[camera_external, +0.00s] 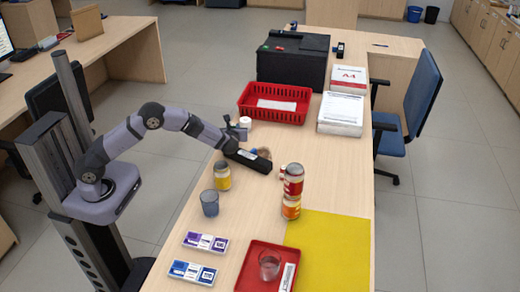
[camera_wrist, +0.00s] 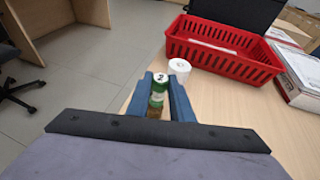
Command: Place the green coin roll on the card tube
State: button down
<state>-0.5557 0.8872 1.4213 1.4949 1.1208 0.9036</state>
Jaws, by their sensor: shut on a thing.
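In the wrist view the green coin roll (camera_wrist: 158,88), with a pale band and a light end face, is between the two blue fingers of my gripper (camera_wrist: 162,88), which is shut on it. A brown piece (camera_wrist: 154,112) shows just below the roll between the fingers. It may be the card tube, but I cannot tell whether the roll touches it. In the external view my gripper (camera_external: 257,152) is low over the counter, its black crossbar hiding most of the fingers. A small brown object (camera_external: 265,152) shows beside it; the green roll is hidden there.
A white cylinder (camera_wrist: 180,69) stands just beyond the fingers, before the red basket (camera_wrist: 222,48). Stacked red and orange cans (camera_external: 292,190), a yellow jar (camera_external: 222,177) and a blue cup (camera_external: 209,203) stand nearer the front.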

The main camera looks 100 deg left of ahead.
jog(key=shift+f, duration=0.4)
jog(key=shift+f, duration=0.1)
jog(key=shift+f, duration=0.15)
jog(key=c, duration=1.6)
grip_release()
jog(key=shift+o, duration=0.2)
jog(key=shift+r, duration=0.3)
jog(key=b+v, duration=0.1)
jog(key=v, duration=1.1)
